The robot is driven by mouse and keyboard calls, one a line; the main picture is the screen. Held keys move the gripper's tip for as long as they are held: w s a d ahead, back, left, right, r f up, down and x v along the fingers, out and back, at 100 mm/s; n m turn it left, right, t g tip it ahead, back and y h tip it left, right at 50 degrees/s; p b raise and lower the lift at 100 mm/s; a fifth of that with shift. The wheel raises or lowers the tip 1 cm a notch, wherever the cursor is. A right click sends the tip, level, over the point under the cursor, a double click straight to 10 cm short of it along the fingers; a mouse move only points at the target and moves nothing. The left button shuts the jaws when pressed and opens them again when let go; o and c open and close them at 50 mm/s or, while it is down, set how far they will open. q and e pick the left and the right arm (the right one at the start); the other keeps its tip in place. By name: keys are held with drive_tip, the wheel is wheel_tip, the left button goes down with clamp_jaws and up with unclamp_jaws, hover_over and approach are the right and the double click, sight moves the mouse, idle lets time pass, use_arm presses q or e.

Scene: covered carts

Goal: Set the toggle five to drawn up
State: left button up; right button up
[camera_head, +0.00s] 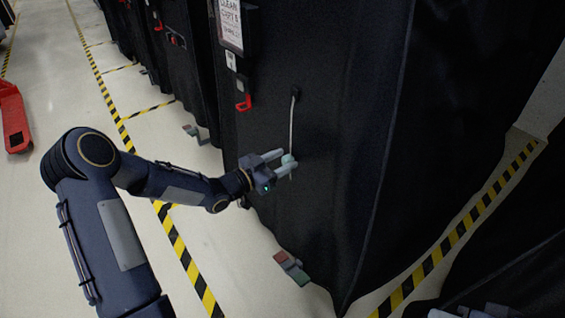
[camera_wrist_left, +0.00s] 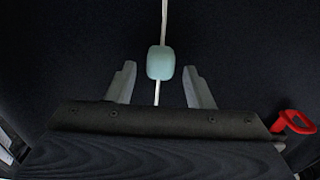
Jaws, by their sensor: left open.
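The toggle (camera_head: 288,159) is a pale green bead on a thin white cord (camera_head: 292,125). The cord hangs from a small black fitting on the dark cover of a tall cart. My left gripper (camera_head: 283,161) is open at the bead, its fingers pointing at the cover. In the left wrist view the bead (camera_wrist_left: 160,62) sits between the open fingers, near their tips, with a gap on each side. The cord runs above and below it. Light grey parts at the head view's bottom right edge may be my right gripper (camera_head: 472,312), mostly cut off.
The covered cart (camera_head: 350,150) carries a red hook (camera_head: 243,103), which also shows in the left wrist view (camera_wrist_left: 292,122), and a sign (camera_head: 231,22). A red and green pedal (camera_head: 292,268) sticks out at its foot. Floor left of it is clear, with striped lines (camera_head: 178,245).

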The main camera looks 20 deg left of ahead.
sight(295, 122)
use_arm(q)
drive_tip(key=shift+w+d, duration=0.15)
drive_tip(key=shift+w, duration=0.05)
drive_tip(key=shift+c, duration=0.2)
clamp_jaws()
wheel_tip(295, 122, up, 11)
drive_tip(key=p, duration=0.6)
drive_tip(key=shift+r+p, duration=0.2)
drive_tip(key=shift+p, duration=0.2)
drive_tip(key=shift+o, duration=0.2)
unclamp_jaws()
drive_tip(key=shift+f, duration=0.1)
drive_tip(key=shift+s, duration=0.1)
drive_tip(key=p+v, duration=0.1)
drive_tip(key=v, duration=0.6)
drive_tip(key=shift+s+a, duration=0.3)
